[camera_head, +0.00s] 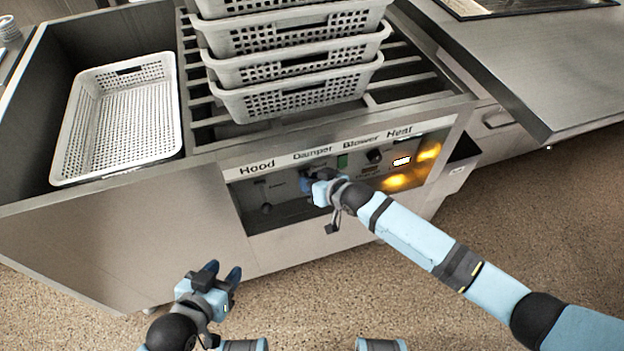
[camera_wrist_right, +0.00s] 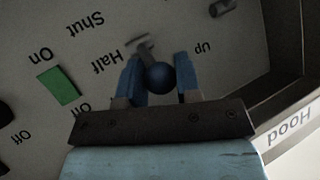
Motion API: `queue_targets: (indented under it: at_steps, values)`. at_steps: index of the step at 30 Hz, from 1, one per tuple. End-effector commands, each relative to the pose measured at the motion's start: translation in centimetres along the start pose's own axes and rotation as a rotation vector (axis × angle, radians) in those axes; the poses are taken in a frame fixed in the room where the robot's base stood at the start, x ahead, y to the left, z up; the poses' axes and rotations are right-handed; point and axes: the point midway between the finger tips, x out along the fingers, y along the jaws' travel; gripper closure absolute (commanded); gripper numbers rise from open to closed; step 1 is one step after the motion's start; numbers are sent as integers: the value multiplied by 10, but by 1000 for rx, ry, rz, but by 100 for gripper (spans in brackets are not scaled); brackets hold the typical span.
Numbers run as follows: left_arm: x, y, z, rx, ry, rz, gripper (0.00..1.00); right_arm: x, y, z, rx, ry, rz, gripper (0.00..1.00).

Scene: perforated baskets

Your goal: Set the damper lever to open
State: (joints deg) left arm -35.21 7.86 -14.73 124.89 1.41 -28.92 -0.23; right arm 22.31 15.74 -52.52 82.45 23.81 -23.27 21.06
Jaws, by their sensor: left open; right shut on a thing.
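The damper lever (camera_wrist_right: 158,77) has a dark round knob on a short grey stem, in the right wrist view. My right gripper (camera_wrist_right: 158,80) is shut on it, with one blue finger on each side of the knob. The lever is beside the word "Half"; "Shut" is printed further up, and a third word lower down is partly hidden by my gripper. In the head view my right gripper (camera_head: 311,184) is at the control panel (camera_head: 283,212) under the "Damper" label and hides the lever. My left gripper (camera_head: 223,272) is open and empty in front of the cabinet.
A green switch (camera_wrist_right: 58,86) with "On" and "Off" marks is beside the lever. A dark knob (camera_head: 374,156) and lit orange lamps (camera_head: 395,182) are further right. Stacked white baskets (camera_head: 298,93) stand on slats above the panel; an empty basket (camera_head: 72,150) is at left.

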Motion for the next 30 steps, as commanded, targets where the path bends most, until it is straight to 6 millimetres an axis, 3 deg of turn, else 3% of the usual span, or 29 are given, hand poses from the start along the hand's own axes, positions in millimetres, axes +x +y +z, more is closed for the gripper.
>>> queue_targets:
  at_steps: [7,8,11,22,26,30]
  values:
    - [0,0,0,0,0,-1,57,0,-1,-1,2,1,-1,100]
    - [0,0,0,0,1,-1,57,0,-1,-1,2,2,-1,64]
    - [0,0,0,0,1,0,57,0,-1,-1,1,2,-1,43]
    - [-2,0,-4,0,5,0,57,-7,0,-1,0,1,0,43]
    - [-4,0,-8,3,3,-2,57,-28,0,-2,0,1,0,43]
    - [-5,0,-8,7,-9,-6,57,-60,-1,-2,0,0,0,43]
